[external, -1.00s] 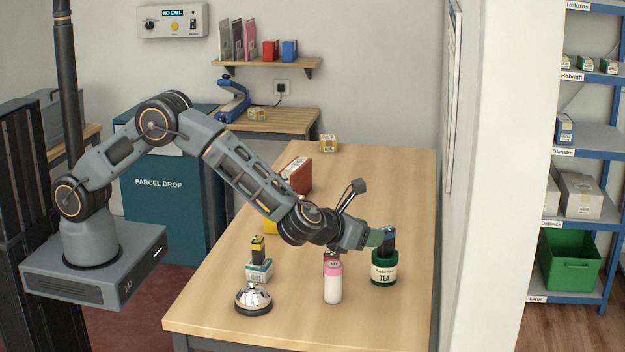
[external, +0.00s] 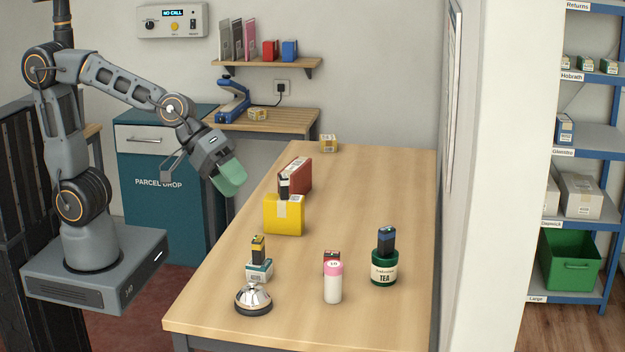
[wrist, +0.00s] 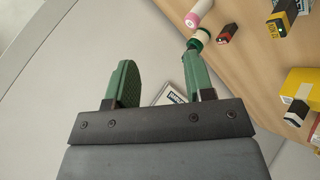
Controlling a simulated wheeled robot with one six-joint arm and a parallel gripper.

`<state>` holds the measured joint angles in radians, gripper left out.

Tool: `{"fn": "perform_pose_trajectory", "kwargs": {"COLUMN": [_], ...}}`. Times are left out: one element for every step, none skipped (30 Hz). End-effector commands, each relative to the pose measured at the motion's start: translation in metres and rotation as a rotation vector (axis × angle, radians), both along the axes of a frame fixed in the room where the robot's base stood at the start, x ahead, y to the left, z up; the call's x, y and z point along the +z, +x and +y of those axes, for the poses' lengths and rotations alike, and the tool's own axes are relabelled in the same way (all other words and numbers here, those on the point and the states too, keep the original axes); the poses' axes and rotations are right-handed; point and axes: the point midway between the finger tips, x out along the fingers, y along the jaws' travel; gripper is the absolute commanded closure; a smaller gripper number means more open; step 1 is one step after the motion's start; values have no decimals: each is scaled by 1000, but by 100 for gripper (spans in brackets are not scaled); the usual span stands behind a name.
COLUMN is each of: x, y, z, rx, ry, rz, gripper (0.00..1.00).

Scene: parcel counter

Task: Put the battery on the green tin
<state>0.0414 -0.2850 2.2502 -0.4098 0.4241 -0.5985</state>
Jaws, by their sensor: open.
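The green tin (external: 384,272), labelled TEA, stands upright at the right of the counter. A dark blue battery-like block (external: 387,239) stands upright on top of it. My gripper (external: 230,180) is raised at the left, well away from the tin, above the counter's left edge. In the wrist view my gripper (wrist: 160,85) has its two green fingers apart, with nothing between them. The tin also shows there (wrist: 203,36), partly behind the right finger; the blue block cannot be made out in that view.
A yellow-and-black block (external: 258,249) stands on a small box (external: 259,270). A bell (external: 253,298), a pink-capped bottle (external: 333,283), a red-and-black block (external: 331,259) behind it, a yellow box (external: 284,214) and a red box (external: 297,175) share the counter. Its centre is clear.

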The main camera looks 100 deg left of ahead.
Motion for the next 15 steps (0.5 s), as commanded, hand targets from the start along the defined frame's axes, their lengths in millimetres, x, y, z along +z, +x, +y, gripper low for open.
{"fn": "perform_pose_trajectory", "kwargs": {"x": [-4,-8,-14,-18,-22,-26,-29,-32,-34,-36,-37,-39,-39,-40,-40], "y": [-29,-46,-65,-79,-91,-105,-115,-123,-132,-137,-142,-146,-149,-150,-152], "z": [5,8,14,17,21,26,30,33,36,39,41,43,44,45,45], "rx": [-122,-196,-288,-349,-406,-473,-515,-552,-594,-620,-642,-663,-675,-683,-690], "ry": [128,204,296,356,412,476,515,549,588,611,629,648,658,664,671], "rz": [31,54,88,111,132,161,180,199,219,232,242,253,261,264,267], "gripper": [51,51,51,51,51,51,51,51,51,51,51,51,51,51,51]}}
